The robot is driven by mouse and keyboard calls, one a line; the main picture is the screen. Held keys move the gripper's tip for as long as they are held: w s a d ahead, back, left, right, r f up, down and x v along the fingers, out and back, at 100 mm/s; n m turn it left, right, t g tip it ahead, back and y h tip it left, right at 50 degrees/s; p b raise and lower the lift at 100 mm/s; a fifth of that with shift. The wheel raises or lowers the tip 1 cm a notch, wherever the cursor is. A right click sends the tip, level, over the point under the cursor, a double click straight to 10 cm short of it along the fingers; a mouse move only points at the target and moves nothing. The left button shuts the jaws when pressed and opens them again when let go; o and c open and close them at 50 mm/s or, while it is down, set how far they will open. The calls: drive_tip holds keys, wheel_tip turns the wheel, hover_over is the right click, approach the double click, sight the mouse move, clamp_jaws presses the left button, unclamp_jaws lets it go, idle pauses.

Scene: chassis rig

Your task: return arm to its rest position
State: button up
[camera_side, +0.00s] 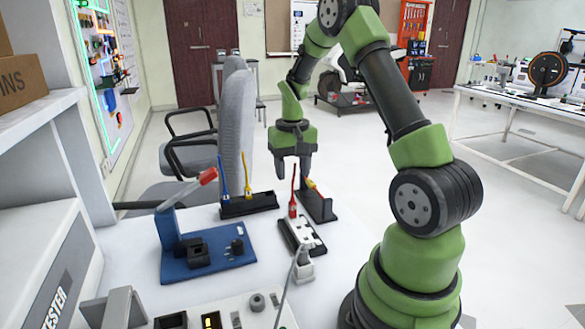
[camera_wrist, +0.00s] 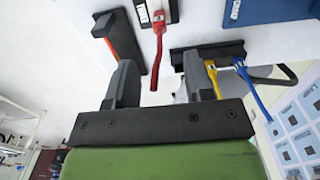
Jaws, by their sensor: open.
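My green gripper (camera_side: 294,172) hangs over the white worktable, above and just behind the red cable. Its two dark fingers are apart and nothing sits between them. In the wrist view, the fingers (camera_wrist: 160,62) frame the red cable's lower end, which appears beyond them on the table side. The arm is bent, reaching up from its base at the right and down to the table.
A red cable (camera_side: 293,183) stands at a black-and-white block (camera_side: 302,236). Beside it are a black holder with an orange-yellow part (camera_side: 318,205), a black holder (camera_side: 248,205) with blue and yellow cables, and a blue fixture (camera_side: 215,262). Grey chairs (camera_side: 234,130) stand behind.

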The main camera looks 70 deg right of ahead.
drive_tip(key=a+r+n+t, duration=0.1)
drive_tip(key=a+r+t, duration=0.1)
drive_tip(key=a+r, duration=0.65)
drive_tip(key=s+a+r+n+t+y, duration=0.1)
drive_tip(key=s+a+r+n+t, duration=0.1)
drive_tip(key=s+a+r, duration=0.2)
drive_tip(key=s+a+r+n+t+y, duration=0.1)
drive_tip(key=s+a+r+n+t, duration=0.1)
drive_tip(key=s+a, duration=0.6)
wheel_tip(320, 180, up, 2)
drive_tip(key=shift+a+r+t, duration=0.25)
drive_tip(key=shift+a+t, duration=0.35)
drive_tip(key=shift+a, duration=0.6)
drive_tip(key=shift+s, duration=0.1)
